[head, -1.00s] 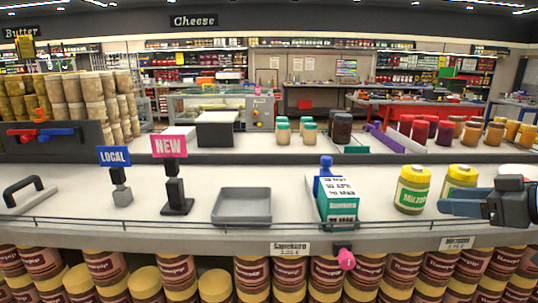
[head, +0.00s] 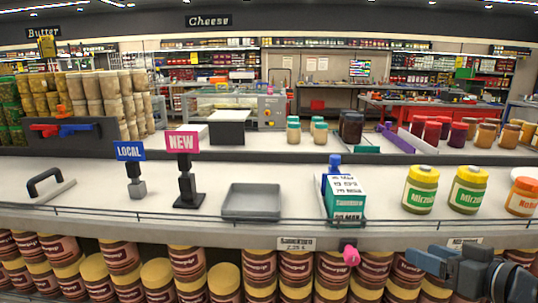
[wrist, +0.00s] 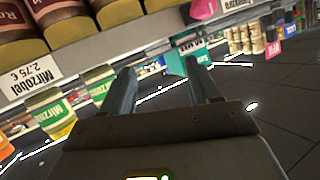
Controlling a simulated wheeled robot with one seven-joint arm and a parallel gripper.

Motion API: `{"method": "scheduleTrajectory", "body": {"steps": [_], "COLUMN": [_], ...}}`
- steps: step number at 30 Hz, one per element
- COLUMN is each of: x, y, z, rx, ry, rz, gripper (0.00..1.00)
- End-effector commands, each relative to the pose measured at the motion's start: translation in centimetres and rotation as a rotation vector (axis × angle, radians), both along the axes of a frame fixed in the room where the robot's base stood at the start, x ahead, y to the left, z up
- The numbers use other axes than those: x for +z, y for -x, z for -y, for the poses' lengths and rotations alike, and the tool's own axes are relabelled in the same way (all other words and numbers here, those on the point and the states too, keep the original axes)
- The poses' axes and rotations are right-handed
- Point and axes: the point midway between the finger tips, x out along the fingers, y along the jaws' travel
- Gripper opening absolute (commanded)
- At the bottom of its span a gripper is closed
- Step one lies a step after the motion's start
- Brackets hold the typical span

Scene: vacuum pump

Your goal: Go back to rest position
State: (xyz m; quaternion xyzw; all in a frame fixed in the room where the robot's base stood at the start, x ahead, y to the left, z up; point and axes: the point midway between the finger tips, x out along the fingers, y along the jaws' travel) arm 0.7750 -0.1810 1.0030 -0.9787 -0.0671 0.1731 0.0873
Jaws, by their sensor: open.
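My gripper (head: 428,262) is at the lower right of the head view, in front of the shelf edge and below the countertop level. In the wrist view its two fingers (wrist: 162,72) stand apart with nothing between them, so it is open and empty. The wrist view is tilted, with jars and the dark floor around the fingers.
Mirzobo jars (head: 420,190) stand on the counter (head: 120,220) above my gripper, beside a teal-and-white box (head: 345,198). A grey tray (head: 251,203) sits left of it. Brown jars (head: 259,266) fill the shelf below. A pink knob (head: 351,256) sticks out from the shelf front.

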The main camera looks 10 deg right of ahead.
Motion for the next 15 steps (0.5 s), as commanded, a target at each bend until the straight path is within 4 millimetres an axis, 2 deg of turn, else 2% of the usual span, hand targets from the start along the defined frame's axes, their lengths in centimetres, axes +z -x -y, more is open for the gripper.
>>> {"method": "scheduleTrajectory", "body": {"steps": [1,6,11,15], "x": [-1.8,-6.3,-9.6,-11.5], "y": [0.6,3.6,7.7,12.1], "z": [-1.7,-6.0,-9.5,-12.0], "rx": [-0.023,-0.124,-0.205,-0.256], "ry": [-0.028,-0.076,-0.087,-0.069], "rz": [-0.011,-0.032,-0.050,-0.060], "gripper": [0.61,0.61,0.61,0.61]}}
